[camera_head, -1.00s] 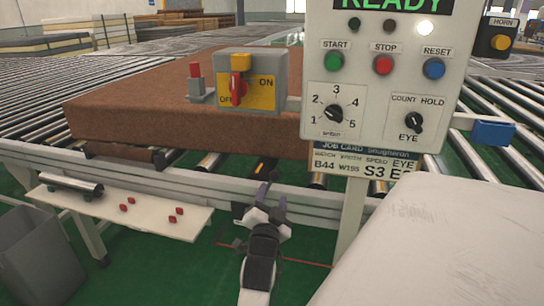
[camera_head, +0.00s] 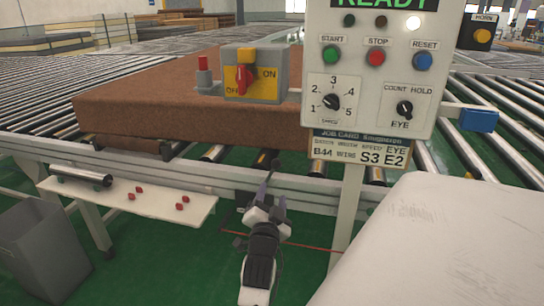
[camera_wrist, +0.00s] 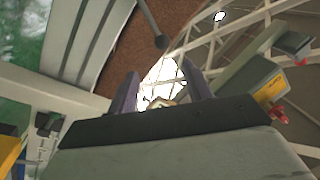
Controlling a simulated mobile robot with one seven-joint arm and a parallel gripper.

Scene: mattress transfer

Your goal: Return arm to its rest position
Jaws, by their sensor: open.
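My gripper (camera_head: 270,188) is in front of the conveyor's front rail, low and left of the control panel (camera_head: 372,105). It points up and away from me and touches nothing that I can see. In the wrist view my gripper's two purple-grey fingers (camera_wrist: 160,92) stand apart with nothing between them. My arm below it is white and black, folded near the bottom centre of the head view. A large brown mattress (camera_head: 180,98) lies on the rollers behind the gripper.
A switch box (camera_head: 253,75) with a red knob stands in front of the mattress. The panel shows READY, with green, red and blue buttons. A white shelf (camera_head: 150,203) holds several red pieces and a metal roller. A grey bin (camera_head: 45,245) stands at left. A pale surface (camera_head: 440,240) fills the lower right.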

